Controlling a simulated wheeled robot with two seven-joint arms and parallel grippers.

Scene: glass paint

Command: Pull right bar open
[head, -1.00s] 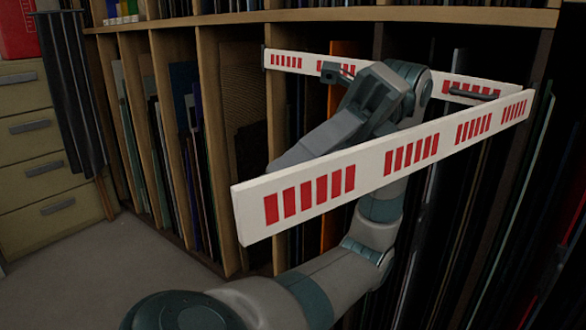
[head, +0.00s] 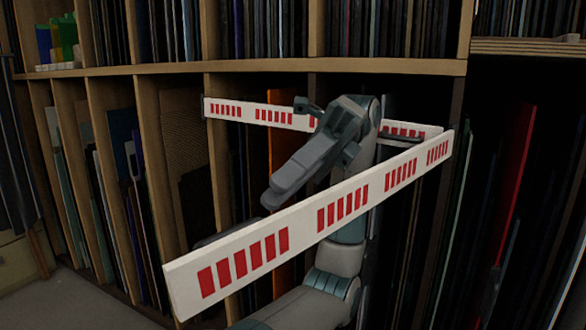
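The right bar (head: 343,205) is white with groups of red stripes. It stands swung out from the rack front, its far end at the right post and its free end towards me at lower left. A second white and red bar (head: 250,112) runs across the rack front behind it. My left gripper (head: 274,194) is between the two bars, fingers pointing down and left. The fingertips overlap the near bar's upper edge in the picture; I cannot tell if they touch it. The fingers show side-on, so their opening is unclear. My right gripper is out of view.
A wooden rack with upright dividers (head: 112,185) holds several tall panes and sheets. A wooden shelf (head: 250,78) runs above the bars with more sheets on it. Bare floor (head: 85,300) shows at lower left. A red pane (head: 515,170) stands at the right.

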